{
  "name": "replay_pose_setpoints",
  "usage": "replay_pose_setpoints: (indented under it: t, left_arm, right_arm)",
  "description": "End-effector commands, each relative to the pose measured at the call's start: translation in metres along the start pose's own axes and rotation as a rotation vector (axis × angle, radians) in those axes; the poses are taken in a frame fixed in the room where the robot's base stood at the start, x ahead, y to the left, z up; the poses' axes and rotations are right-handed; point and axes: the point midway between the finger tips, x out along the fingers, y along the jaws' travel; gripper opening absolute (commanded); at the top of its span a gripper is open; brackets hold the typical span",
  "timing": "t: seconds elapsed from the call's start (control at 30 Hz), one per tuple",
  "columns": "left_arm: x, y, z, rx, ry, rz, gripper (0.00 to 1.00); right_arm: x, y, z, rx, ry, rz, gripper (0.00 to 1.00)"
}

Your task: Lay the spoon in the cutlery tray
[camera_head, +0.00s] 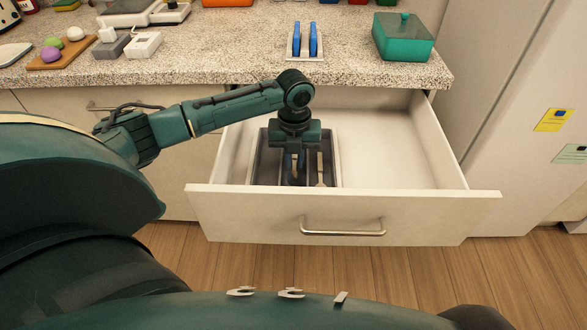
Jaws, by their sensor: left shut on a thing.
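The cutlery tray (335,178) is grey with long compartments and sits in the left part of an open drawer. My left gripper (295,168) points down into the tray, over its middle compartment. It is shut on the spoon (296,175), which is mostly hidden by the gripper; only a small pale part shows between the fingers. I cannot tell whether the spoon touches the tray floor. Another pale, light-brown utensil (320,170) lies lengthwise in the tray's right compartment. My right gripper is not in view.
The white drawer (420,205) is pulled out, and its right part is empty. On the speckled counter (220,60) above stand a rack with blue items (312,40), a green lidded box (402,38) and a board with several balls (62,52). A tall pale cabinet is at right.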

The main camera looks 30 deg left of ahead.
Motion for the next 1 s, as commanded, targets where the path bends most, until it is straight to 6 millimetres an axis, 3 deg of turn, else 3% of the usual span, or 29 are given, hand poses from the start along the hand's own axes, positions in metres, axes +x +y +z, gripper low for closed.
replay_pose_setpoints:
  t: [0.1,0.23,0.6,0.63,0.73,1.0]
  left_arm:
    - [0.023,0.001,-0.002,0.001,0.005,0.004,0.0]
    - [0.039,0.001,-0.002,0.0,0.002,0.003,0.0]
    - [0.043,0.0,-0.002,0.001,0.002,0.002,0.0]
    - [0.043,0.0,-0.002,0.001,0.001,0.001,0.13]
    - [0.043,0.001,-0.002,0.001,0.001,0.001,0.22]
    - [0.041,0.001,-0.001,0.001,0.001,0.001,0.22]
  right_arm:
    - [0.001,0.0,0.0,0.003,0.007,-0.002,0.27]
    - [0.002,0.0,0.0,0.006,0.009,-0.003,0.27]
    - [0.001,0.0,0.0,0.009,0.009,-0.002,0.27]
    - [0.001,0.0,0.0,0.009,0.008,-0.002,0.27]
    - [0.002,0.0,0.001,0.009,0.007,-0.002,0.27]
    - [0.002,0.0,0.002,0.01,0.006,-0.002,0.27]
